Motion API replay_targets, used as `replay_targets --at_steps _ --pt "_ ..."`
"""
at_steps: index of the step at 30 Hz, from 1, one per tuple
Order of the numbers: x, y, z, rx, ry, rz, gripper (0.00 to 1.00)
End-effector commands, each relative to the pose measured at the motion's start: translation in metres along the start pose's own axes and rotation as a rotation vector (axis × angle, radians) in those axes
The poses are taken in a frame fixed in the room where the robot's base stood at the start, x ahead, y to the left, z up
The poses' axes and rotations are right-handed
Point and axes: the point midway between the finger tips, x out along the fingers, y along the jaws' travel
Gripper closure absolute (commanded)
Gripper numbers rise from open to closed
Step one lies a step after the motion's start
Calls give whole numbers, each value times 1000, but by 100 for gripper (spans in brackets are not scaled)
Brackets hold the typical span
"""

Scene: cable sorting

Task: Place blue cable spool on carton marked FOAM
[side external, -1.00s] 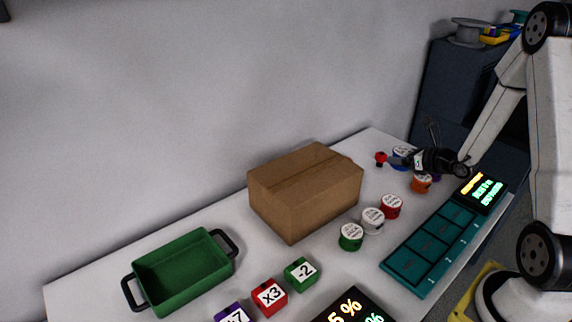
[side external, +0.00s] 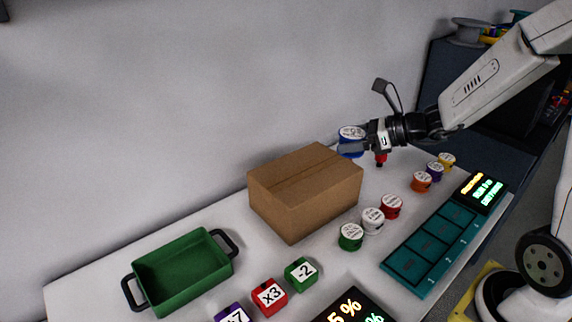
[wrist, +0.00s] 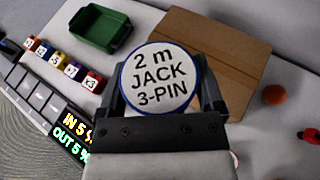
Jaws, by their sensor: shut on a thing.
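The blue cable spool (side external: 351,140) is held up in the air beside the right back corner of the carton. Its white top, lettered "2 m JACK 3-PIN", faces the camera in the wrist view (wrist: 160,80). My gripper (side external: 362,146) is shut on the spool, with a finger on each side of it in the wrist view (wrist: 165,100). The brown carton (side external: 292,203) stands closed on the table, left of and below my gripper. It also shows behind the spool in the wrist view (wrist: 225,50). I see no FOAM mark on its visible faces.
Green (side external: 350,237), white (side external: 372,221), red (side external: 391,207), orange (side external: 421,182), purple (side external: 435,172) and yellow (side external: 446,161) spools stand right of the carton. A teal slotted tray (side external: 432,247) lies in front. A green bin (side external: 180,270) and numbered cubes (side external: 270,297) are at left.

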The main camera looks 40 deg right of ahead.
Motion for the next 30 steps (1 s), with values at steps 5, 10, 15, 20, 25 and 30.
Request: replay_targets --at_steps 5,10,15,20,25,30 --pt "0 4 3 -5 -1 11 80" --pt "3 2 2 -4 -1 11 80" --pt "13 -4 1 -3 -1 11 80" --pt "29 -14 -1 -4 0 13 80" --pt "48 -27 -4 -4 0 11 80" --pt "67 -40 -6 -4 -1 11 80"
